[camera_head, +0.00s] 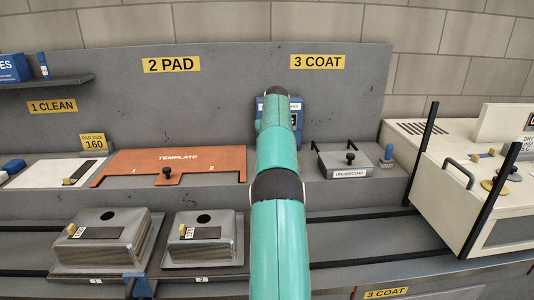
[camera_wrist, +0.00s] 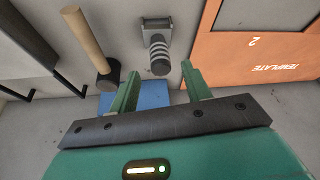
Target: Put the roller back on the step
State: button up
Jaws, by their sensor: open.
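My gripper (camera_wrist: 158,74) is open, its two green fingers apart and pointing at the grey surface. A grey ribbed piece on a small block (camera_wrist: 158,45) shows in the gap beyond the fingertips; I see no contact. Left of it in the wrist view is a tool with a wooden handle and a dark head (camera_wrist: 107,76). Which of these two is the roller I cannot tell. Both are hidden behind my arm in the head view. The grey step (camera_head: 318,195) runs below the 3 COAT sign (camera_head: 318,62); my arm covers part of it.
The orange template (camera_head: 180,160) lies left of my arm. The undercoat tray (camera_head: 345,173) and a small brush (camera_head: 387,155) are to its right. A blue labelled item (camera_head: 262,105) stands by the back wall. Grey boxes (camera_head: 105,238) stand lower left; a cream machine (camera_head: 490,180) is right.

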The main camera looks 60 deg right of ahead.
jog(key=w+a+r+n, duration=0.1)
jog(key=a+r, duration=0.3)
jog(key=a, duration=0.3)
jog(key=w+a+r, duration=0.2)
jog(key=a+r, duration=0.2)
jog(key=a, duration=0.3)
jog(key=w+a+r+n, duration=0.1)
jog(key=a+r, duration=0.3)
jog(key=a, duration=0.3)
jog(key=s+a+r+n+t+y, duration=0.1)
jog(key=s+a, duration=0.2)
jog(key=a, duration=1.6)
jog(key=s+a+f+n+y, duration=0.1)
jog(key=s+a+f, duration=0.1)
jog(key=s+a, duration=0.45)
jog(key=s+a+f+n, duration=0.2)
jog(key=s+a, duration=0.1)
jog(key=a, duration=0.6)
jog(key=s+a+f+n+t, duration=0.1)
jog(key=s+a+f, duration=0.7)
jog(key=s, duration=0.3)
jog(key=shift+s+f+n+y, duration=0.2)
jog(key=shift+f+n+y, duration=0.15)
jog(key=shift+f, duration=0.35)
